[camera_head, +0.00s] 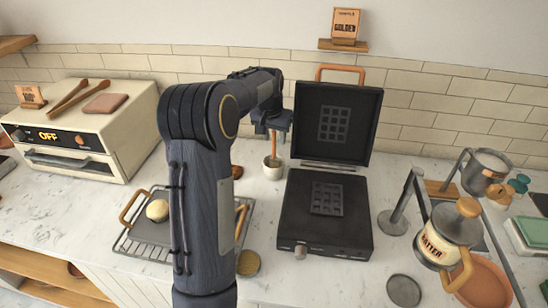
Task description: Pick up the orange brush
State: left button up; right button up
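My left arm rises through the middle of the view and bends over toward the cup. My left gripper (277,121) is at the top of the brush, above the cup. The fingers are small and dark here, so I cannot tell whether they are open or closed around the handle. My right gripper is not in view.
The open waffle iron (337,249) stands close right of the cup, its lid raised. A toaster oven (64,137) is at left. A wire rack tray (145,246) lies behind my arm.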

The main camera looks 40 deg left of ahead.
pick_arm(q)
grip_shut()
jog(key=shift+r, duration=0.15)
